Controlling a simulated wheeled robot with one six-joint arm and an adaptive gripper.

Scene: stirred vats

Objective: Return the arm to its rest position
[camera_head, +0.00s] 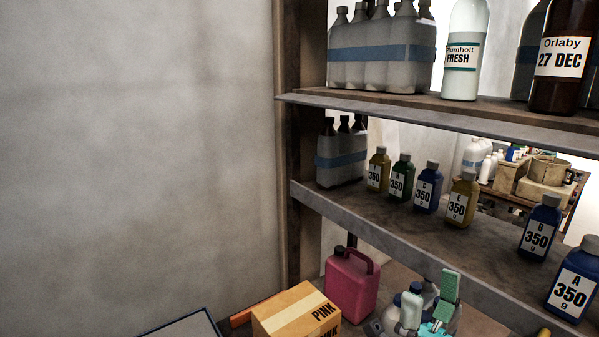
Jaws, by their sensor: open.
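My gripper (429,303) shows at the bottom of the head view, right of centre, with pale green and green finger pads apart. It is open, and I see nothing held between the pads. Grey parts with blue caps beside it look like my arm, folded low. The gripper appears in front of and below the middle shelf, to the right of a pink jerrycan (351,287). The rest of my arm is cut off by the lower picture edge.
A shelf rack (400,208) fills the right side. Its middle shelf holds several small labelled bottles, such as a blue one marked A (573,282). Large bottles stand above, including a brown Orlaby bottle (562,60). A PINK carton (290,312) sits low. A bare wall (135,150) fills the left.

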